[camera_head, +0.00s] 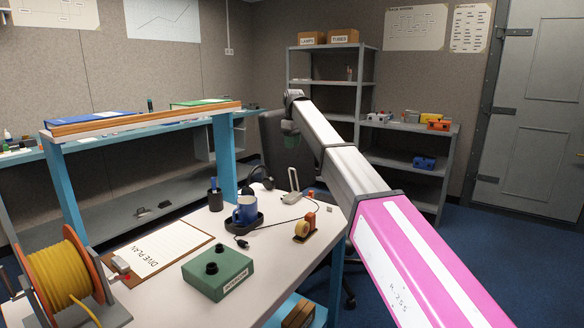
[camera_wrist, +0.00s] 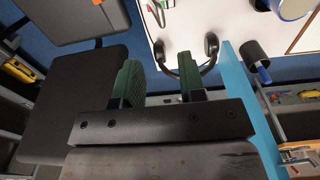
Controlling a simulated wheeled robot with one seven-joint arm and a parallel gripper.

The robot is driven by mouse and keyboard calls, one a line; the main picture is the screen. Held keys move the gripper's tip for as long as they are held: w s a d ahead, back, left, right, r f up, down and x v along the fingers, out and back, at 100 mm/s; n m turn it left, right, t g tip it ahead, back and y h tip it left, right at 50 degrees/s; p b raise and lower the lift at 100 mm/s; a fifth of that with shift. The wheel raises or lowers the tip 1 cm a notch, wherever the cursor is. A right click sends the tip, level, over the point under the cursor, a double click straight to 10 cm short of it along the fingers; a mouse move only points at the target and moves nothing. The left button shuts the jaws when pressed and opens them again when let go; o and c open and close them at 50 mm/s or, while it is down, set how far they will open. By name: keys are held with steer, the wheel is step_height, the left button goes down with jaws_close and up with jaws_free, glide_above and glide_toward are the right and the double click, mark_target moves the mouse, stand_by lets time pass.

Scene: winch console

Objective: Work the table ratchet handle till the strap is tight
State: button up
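A pale metal loop-shaped handle (camera_head: 292,181), which looks like the ratchet handle, stands near the far right edge of the white table (camera_head: 185,262). Part of a similar metal piece shows at the top of the wrist view (camera_wrist: 158,12). I cannot make out a strap or how tight it is. My gripper (camera_head: 290,141) is above and beyond the table's far edge, apart from the handle. In the wrist view its two green-padded fingers (camera_wrist: 160,82) are spread with nothing between them. A black headset (camera_wrist: 188,66) lies beyond the fingertips, at the table edge.
A yellow cable reel (camera_head: 62,282) is at left. A dark chair (camera_wrist: 75,90) is beside my gripper.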

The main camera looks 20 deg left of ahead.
step_height(320, 180, down, 10)
steer(key=shift+a+f, duration=0.15)
stand_by(0.6)
jaws_close()
